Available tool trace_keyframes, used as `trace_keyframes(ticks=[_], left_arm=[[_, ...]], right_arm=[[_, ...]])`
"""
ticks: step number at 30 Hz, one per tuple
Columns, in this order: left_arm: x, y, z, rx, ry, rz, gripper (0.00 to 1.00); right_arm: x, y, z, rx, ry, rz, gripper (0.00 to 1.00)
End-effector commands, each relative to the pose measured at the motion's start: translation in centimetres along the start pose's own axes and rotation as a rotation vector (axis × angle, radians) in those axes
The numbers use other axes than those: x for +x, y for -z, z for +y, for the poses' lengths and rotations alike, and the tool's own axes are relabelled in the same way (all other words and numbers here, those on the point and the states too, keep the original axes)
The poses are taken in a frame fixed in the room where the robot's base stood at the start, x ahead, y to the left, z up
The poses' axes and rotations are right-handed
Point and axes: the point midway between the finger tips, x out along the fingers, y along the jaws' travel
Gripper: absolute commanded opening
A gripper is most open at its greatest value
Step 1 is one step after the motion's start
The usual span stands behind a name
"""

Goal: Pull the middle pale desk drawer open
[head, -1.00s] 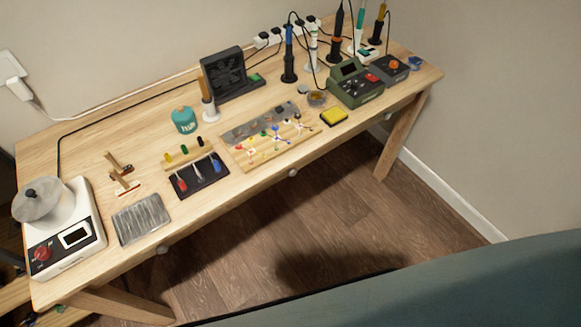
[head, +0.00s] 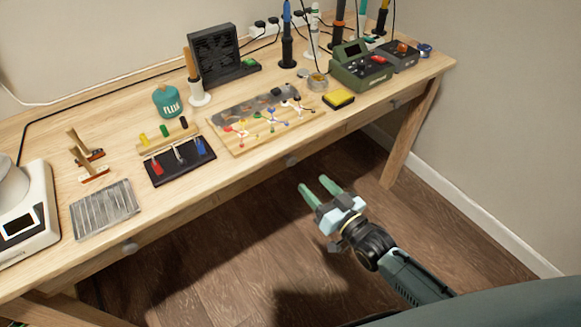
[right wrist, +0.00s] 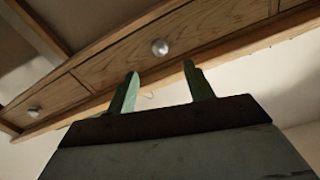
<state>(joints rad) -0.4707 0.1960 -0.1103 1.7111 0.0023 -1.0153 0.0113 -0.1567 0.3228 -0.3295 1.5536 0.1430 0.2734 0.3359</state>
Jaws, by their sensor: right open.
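The pale wooden desk holds a row of drawers along its front edge. The middle drawer's round knob (head: 292,161) sits near the centre of the front edge in the head view, and the drawer looks shut. My right gripper (head: 316,186) is open and empty, just in front of and below that knob, apart from it. In the right wrist view, the two green fingers (right wrist: 160,92) point toward a drawer front (right wrist: 205,48) with a round silver knob (right wrist: 159,47) ahead of them. My left gripper is not in view.
Other knobs show at the left (head: 129,248) and right (head: 394,104) of the desk front. Floor in front is clear.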

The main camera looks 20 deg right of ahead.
Motion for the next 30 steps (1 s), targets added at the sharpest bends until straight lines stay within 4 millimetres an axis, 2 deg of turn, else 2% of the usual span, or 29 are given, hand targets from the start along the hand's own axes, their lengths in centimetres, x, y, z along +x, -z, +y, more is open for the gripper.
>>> trace_keyframes(ticks=[1, 6, 12, 18, 28, 30], left_arm=[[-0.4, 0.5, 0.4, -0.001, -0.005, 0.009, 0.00], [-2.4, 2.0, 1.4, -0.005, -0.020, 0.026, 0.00], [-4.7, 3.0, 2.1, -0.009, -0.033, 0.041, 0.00], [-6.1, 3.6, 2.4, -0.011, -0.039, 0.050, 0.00], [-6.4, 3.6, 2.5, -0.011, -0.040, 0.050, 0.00], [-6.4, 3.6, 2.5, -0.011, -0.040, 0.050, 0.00]], right_arm=[[1.3, -0.2, 0.0, 0.000, 0.001, 0.004, 0.52], [4.8, -0.2, 0.1, -0.001, 0.000, 0.001, 0.52], [7.8, -0.3, 0.1, -0.001, -0.001, -0.001, 0.52], [9.4, -0.2, 0.1, -0.001, -0.001, -0.002, 0.52], [9.6, -0.2, 0.0, -0.001, -0.001, -0.004, 0.52], [9.6, -0.2, 0.0, -0.001, -0.001, -0.003, 0.46]])
